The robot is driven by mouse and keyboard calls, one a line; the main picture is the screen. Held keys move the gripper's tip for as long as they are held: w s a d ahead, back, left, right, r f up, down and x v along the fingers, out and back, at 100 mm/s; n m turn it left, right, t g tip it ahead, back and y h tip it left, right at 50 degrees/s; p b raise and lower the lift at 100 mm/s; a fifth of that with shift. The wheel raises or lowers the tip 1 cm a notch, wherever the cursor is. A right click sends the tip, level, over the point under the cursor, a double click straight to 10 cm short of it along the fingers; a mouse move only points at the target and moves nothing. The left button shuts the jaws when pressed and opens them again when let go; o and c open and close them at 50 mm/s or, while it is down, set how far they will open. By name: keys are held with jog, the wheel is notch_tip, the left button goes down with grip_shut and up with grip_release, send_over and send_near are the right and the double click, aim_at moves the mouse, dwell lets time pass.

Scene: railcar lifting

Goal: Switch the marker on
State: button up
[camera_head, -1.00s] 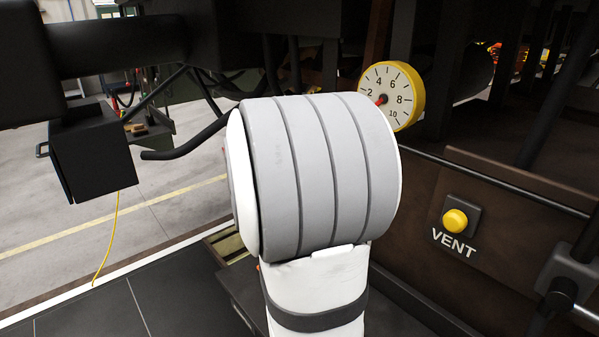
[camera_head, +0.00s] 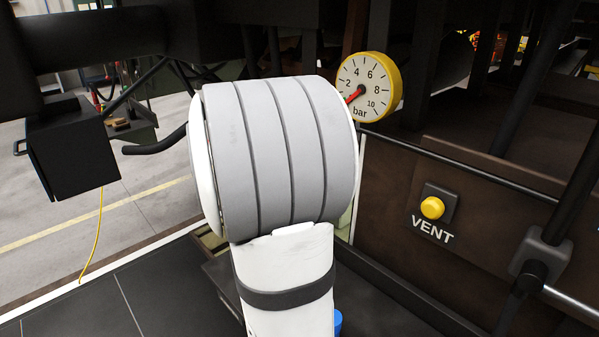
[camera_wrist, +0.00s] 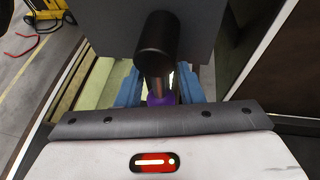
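My gripper (camera_wrist: 160,95) shows in the wrist view as two blue fingers set apart, with a gap between them. It looks open. A black cylinder (camera_wrist: 157,48) with a thin copper-coloured part below it stands in front of a dark grey panel (camera_wrist: 108,30), above and between the fingers. A small purple part (camera_wrist: 160,100) shows low in the gap; I cannot tell whether anything touches it. I cannot single out the marker or its switch for certain. In the head view my grey and white arm hides the gripper, apart from a possible bit of blue at the bottom.
A yellow pressure gauge (camera_head: 369,88) and a yellow VENT button (camera_head: 432,208) are right of my arm. A rail (camera_head: 480,174) crosses the brown side there. A black box (camera_head: 72,150) with a yellow cable (camera_head: 98,235) hangs at left. Open floor (camera_head: 55,205) lies beyond it.

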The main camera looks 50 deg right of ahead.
jog(key=shift+a, duration=0.1)
jog(key=b+v, duration=0.1)
jog(key=v, duration=0.6)
jog(key=shift+a+r, duration=0.15)
jog(key=shift+a, duration=0.2)
jog(key=s+a+f+m+y+b, duration=0.1)
jog(key=s+a+f+m+y, duration=0.2)
jog(key=a+m, duration=0.3)
jog(key=s+a+f+m+t+y+b, duration=0.1)
jog(key=s+a+f+m+y, duration=0.3)
jog(key=a, duration=0.9)
jog(key=s+a+f+m+y+b, duration=0.2)
jog(key=a+f+m+y, duration=0.4)
jog(key=a+m, duration=0.3)
jog(key=shift+s+a+t, duration=0.4)
jog(key=shift+s+a, duration=0.3)
jog(key=shift+s, duration=0.2)
